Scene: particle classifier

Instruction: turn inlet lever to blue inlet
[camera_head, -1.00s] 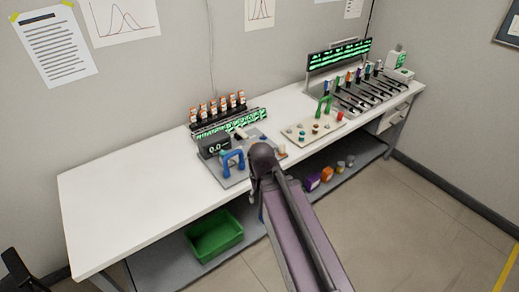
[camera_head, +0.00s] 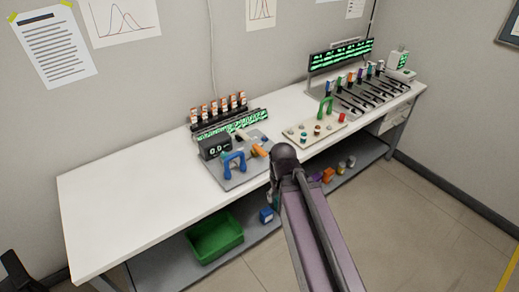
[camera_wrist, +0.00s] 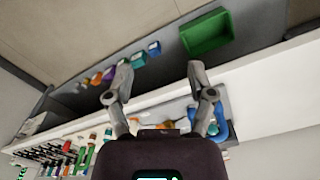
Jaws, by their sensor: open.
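I cannot tell for sure which part is the inlet lever. A grey plate (camera_head: 231,182) on the bench carries a blue arched handle (camera_head: 234,163), an orange piece (camera_head: 259,151) and a small display. The blue handle also shows at the right of the wrist view (camera_wrist: 223,124), past one finger, and the orange piece is partly hidden behind my wrist. My gripper (camera_wrist: 159,72) is open and empty, its fingers spread over the bench's front edge and lower shelf. It touches nothing that I can see. In the head view my arm hides it.
A beige panel (camera_head: 300,140) with knobs and a green handle (camera_head: 326,107) stands right of my arm. Farther right is a rack of dark levers (camera_head: 365,96) with coloured tops. A green bin (camera_head: 215,238) and small boxes sit on the lower shelf. The bench's left half is clear.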

